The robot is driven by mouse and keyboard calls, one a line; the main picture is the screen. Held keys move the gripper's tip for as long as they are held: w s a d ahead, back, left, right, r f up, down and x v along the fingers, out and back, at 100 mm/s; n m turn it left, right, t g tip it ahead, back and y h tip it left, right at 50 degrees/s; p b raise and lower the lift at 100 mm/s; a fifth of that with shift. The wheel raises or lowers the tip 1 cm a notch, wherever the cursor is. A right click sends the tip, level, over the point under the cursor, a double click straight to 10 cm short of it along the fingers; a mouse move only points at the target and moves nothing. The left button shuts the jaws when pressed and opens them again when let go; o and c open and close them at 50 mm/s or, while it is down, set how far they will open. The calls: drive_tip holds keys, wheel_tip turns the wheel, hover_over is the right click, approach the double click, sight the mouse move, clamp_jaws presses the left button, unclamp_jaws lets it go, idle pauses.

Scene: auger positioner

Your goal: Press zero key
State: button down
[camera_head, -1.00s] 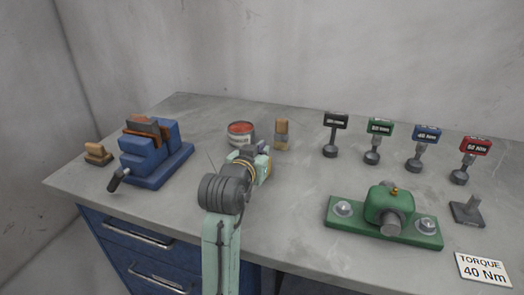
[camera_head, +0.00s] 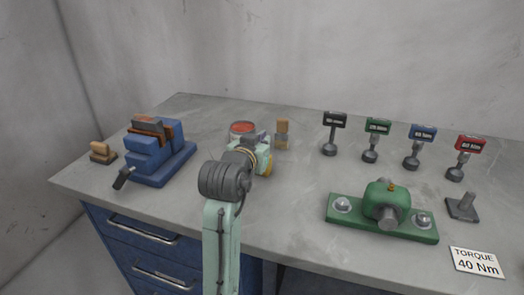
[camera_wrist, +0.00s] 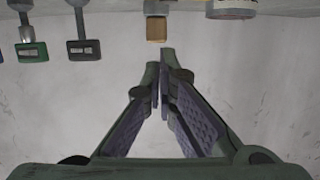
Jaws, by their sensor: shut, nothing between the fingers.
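No key marked zero can be made out in either view. Four tools with small display heads stand at the back right: black (camera_head: 334,121), green (camera_head: 377,127), blue (camera_head: 422,133) and red (camera_head: 470,143). Their display text is too small to read. My gripper (camera_head: 264,151) is in front of the red-topped can, left of these tools. In the wrist view my gripper (camera_wrist: 163,58) is shut and empty, its fingertips just below the wooden-ended piece (camera_wrist: 156,27). That view is upside down; the black tool (camera_wrist: 82,47) and green tool (camera_wrist: 32,50) show at its left.
A red-topped can (camera_head: 241,128) and the wooden-ended piece (camera_head: 282,131) stand behind my gripper. A blue vise (camera_head: 150,155) and a small wooden brush (camera_head: 102,152) are left. A green fixture (camera_head: 384,210), a grey stand (camera_head: 463,207) and a "TORQUE 40 Nm" card (camera_head: 476,262) are right.

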drive_tip(key=b+v, duration=0.1)
drive_tip(key=v, duration=0.7)
drive_tip(key=shift+s+a+b, duration=0.2)
drive_tip(key=shift+s+b, duration=0.15)
